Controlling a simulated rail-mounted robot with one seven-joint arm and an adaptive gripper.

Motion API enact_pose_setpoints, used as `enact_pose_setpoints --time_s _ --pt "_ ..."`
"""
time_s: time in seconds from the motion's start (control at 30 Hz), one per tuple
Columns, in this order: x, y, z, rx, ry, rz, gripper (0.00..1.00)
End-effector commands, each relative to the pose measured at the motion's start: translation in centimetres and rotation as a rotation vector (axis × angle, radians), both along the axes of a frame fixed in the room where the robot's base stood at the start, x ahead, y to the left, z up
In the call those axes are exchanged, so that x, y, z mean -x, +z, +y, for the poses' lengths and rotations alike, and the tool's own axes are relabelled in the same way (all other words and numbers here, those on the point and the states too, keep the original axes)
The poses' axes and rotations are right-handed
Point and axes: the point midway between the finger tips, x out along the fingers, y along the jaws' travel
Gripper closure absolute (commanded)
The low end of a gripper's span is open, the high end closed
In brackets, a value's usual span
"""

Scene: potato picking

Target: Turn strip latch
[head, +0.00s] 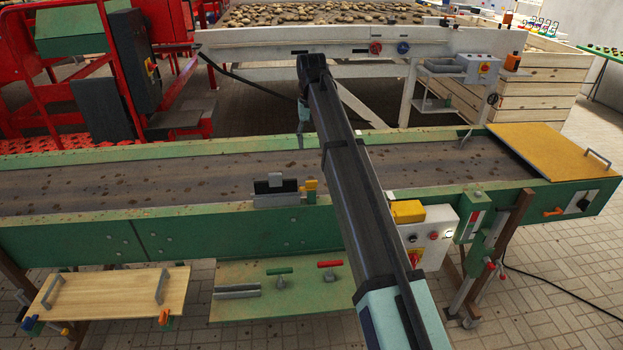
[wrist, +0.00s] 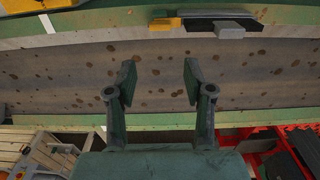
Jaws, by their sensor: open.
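A dark strip (head: 268,187) with a grey piece on it sits on the near wall of the green conveyor. A small yellow block (head: 310,184), seemingly the latch, stands at its right end. My gripper (wrist: 159,75) is open and empty above the brown belt, apart from the strip and block. In the head view the arm's end hangs beyond the conveyor's far side, and the fingers cannot be made out.
The conveyor belt (head: 110,181) carries only dirt spots. A yellow board (head: 553,150) covers its right end. A control box (head: 432,236) with a yellow cover is on the front right. A wooden board (head: 115,293) and a green shelf (head: 300,298) jut out in front.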

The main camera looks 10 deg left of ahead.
Motion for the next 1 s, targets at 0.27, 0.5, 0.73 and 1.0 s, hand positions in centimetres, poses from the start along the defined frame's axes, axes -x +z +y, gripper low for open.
enact_pose_setpoints --time_s 0.27,0.5,0.73,1.0 --pt "0.2 -5.2 -0.1 0.000 0.001 0.002 0.48" --pt "0.2 -9.8 -0.1 0.000 0.001 0.001 0.48" --pt "0.1 -13.3 0.0 0.000 0.001 0.000 0.48" --pt "0.0 -15.0 0.0 0.000 0.001 -0.001 0.48"
